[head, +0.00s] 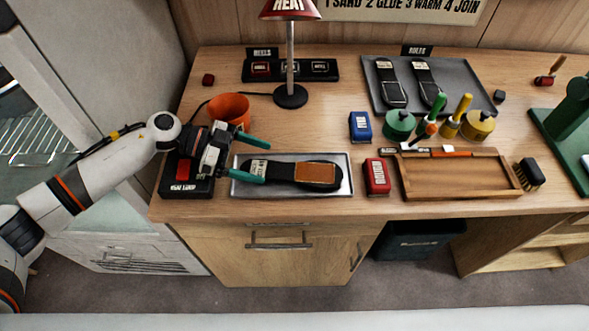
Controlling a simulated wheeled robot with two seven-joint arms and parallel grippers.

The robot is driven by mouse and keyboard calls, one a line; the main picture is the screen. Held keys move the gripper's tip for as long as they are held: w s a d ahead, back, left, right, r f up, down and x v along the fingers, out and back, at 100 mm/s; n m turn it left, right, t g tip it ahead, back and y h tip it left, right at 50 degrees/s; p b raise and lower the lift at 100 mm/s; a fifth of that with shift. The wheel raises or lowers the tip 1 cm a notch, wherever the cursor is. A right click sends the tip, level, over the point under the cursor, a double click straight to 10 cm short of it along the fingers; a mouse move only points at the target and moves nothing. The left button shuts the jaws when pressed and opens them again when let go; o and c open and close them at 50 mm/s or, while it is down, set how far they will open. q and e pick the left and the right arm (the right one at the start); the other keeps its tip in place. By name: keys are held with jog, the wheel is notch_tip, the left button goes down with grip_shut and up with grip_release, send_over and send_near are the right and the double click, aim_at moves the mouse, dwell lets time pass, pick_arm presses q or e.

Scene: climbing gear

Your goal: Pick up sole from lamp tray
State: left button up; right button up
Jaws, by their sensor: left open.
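The sole (284,172) is black with a brown patch at its right end and a pale label at its left end. My left gripper (254,159) is open, with green fingertips apart, over the tray's left end near the sole's labelled end. Whether a fingertip touches the sole I cannot tell. My right gripper does not show.
A black box with a red button (183,170) sits beneath my left wrist, and an orange cup (230,107) stands just behind it. A red block (377,176) and a wooden tray (455,192) are right of the lamp tray. A dark tray of soles (460,85) lies behind.

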aim_at(296, 171)
pick_arm(q)
jog(key=shift+d+f, duration=0.25)
jog(key=shift+d, duration=0.4)
jog(key=shift+d+f+p, duration=0.3)
jog(key=shift+d, duration=0.25)
jog(key=shift+s+d+f, duration=0.1)
jog(key=shift+d, duration=0.25)
jog(key=x, duration=0.3)
jog(key=shift+d+f+p, duration=0.1)
jog(key=shift+d+p, duration=0.1)
jog(key=shift+p, duration=0.2)
jog(key=shift+d+f, duration=0.15)
jog(key=shift+d, duration=0.2)
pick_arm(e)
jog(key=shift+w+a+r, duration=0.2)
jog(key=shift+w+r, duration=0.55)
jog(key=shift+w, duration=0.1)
pick_arm(q)
jog(key=shift+c, duration=0.2)
jog(key=c, duration=1.1)
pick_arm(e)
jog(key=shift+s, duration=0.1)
pick_arm(q)
jog(key=shift+a, duration=0.1)
jog(key=shift+c, duration=0.2)
